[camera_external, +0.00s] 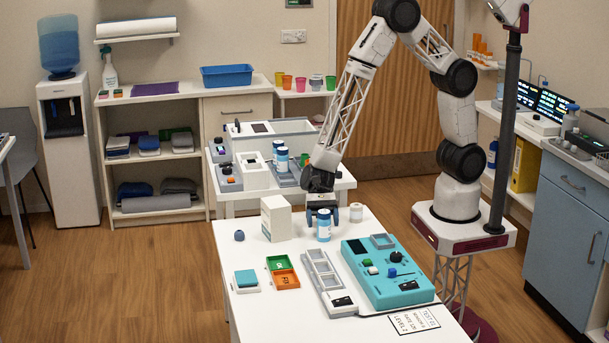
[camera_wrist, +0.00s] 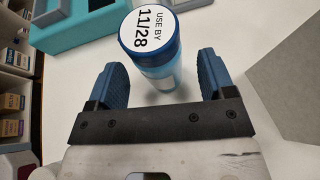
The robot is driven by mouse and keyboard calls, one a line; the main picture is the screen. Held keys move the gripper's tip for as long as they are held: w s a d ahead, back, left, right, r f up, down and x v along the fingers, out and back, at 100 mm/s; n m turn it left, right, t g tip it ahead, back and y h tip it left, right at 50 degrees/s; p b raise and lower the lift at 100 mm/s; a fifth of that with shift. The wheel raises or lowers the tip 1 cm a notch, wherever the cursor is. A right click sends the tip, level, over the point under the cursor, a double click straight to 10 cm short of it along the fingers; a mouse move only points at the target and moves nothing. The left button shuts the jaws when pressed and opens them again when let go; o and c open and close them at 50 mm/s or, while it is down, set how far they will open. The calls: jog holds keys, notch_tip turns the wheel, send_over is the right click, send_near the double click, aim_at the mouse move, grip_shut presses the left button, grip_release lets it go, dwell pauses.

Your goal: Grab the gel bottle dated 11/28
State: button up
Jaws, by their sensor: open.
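The gel bottle (camera_wrist: 158,75) is blue with a white lid label reading "USE BY 11/28". It stands upright on the white table, and also shows in the external view (camera_external: 323,228). My gripper (camera_wrist: 163,78) is open, with one blue finger on each side of the bottle's lower part in the wrist view. Gaps show between the bottle and both fingers there. In the external view my gripper (camera_external: 334,213) reaches down over the bottle from above. The bottle's base is partly hidden in the wrist view.
A teal device (camera_external: 378,289) and a grey compartment tray (camera_external: 322,276) lie in front. Other blue-capped bottles (camera_external: 282,158) stand on the rear table.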

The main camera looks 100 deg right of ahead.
aim_at(324, 225)
jog(key=shift+x, duration=1.4)
jog(key=shift+c, duration=0.2)
jog(key=c, duration=1)
